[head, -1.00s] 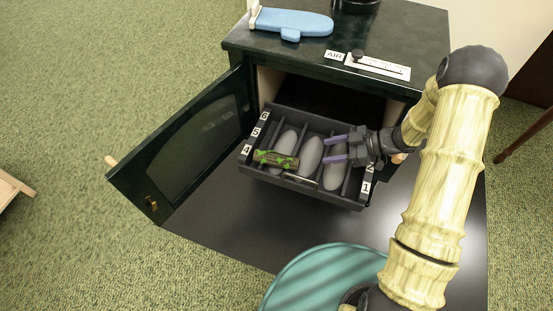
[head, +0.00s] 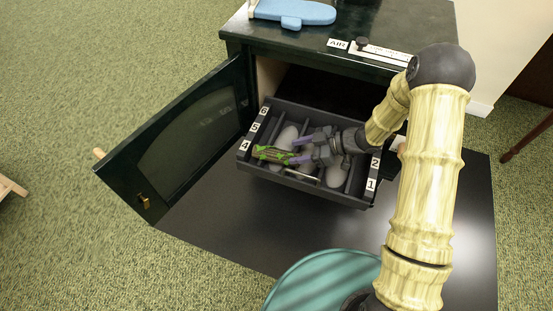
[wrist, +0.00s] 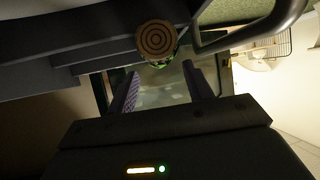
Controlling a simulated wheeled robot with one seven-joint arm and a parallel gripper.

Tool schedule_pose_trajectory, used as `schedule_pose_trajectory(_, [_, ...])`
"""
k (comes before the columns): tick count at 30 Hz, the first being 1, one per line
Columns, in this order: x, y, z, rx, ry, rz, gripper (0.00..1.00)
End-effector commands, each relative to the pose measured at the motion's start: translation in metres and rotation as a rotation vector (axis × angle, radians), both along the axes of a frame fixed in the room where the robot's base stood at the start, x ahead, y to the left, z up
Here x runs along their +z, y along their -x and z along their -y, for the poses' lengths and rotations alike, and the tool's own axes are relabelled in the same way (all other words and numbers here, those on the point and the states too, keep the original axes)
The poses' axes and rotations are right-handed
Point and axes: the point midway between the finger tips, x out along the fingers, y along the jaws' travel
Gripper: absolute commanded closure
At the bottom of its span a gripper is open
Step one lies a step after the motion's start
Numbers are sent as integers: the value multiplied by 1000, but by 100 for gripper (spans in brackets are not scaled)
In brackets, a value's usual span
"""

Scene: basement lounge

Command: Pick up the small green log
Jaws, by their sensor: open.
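The small green log (head: 271,154) lies across the left part of a dark sliding tray (head: 318,193). It is mottled green and brown. In the wrist view its ringed brown end (wrist: 156,42) faces me, above the gap between my fingers in the picture. My gripper (head: 298,150) is open, its purple-padded fingers pointing left at the log's right end. In the wrist view my gripper (wrist: 160,72) has nothing held between its fingers. I cannot tell whether the fingertips overlap the log's end.
The tray has dividers, numbered ends and several grey oval pieces (head: 338,175). A metal handle (wrist: 262,30) runs close by in the wrist view. The dark cabinet's door (head: 185,140) stands open at left. A blue paddle-shaped thing (head: 295,12) lies on top. A teal round seat (head: 325,280) is in front.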

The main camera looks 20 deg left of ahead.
Motion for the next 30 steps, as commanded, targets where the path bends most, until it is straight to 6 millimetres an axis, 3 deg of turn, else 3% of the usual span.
schedule_pose_trajectory(16, [-9, 1, -14, 0, -1, 1, 49])
schedule_pose_trajectory(30, [-28, 5, -55, -1, 0, 0, 49])
